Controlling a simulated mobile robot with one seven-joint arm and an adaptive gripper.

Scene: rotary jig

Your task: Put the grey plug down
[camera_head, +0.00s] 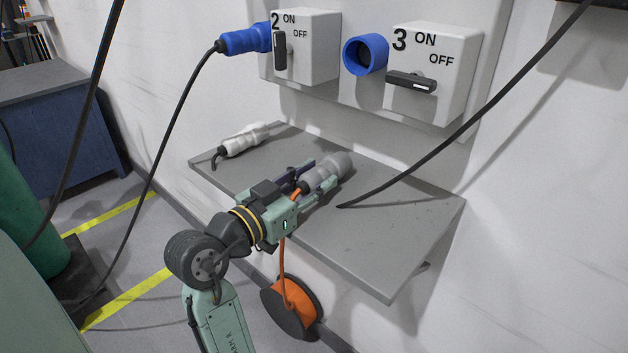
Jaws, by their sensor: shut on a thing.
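The grey plug (330,168) is between the fingers of my gripper (316,180), which is shut on it. An orange cable (283,265) hangs from the plug's rear, below my gripper. The plug is over the grey wall shelf (385,250), with its wide end pointing to the back right. It looks low, close to the shelf top. I cannot tell whether it touches the surface. The fingers hide part of its body.
A white plug (245,139) lies at the shelf's back left. A blue plug (246,40) sits at switch box 2 (312,55). Box 3 (440,65) has an open blue socket (366,54). A black cable (440,150) crosses to the shelf. The shelf's front right is clear.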

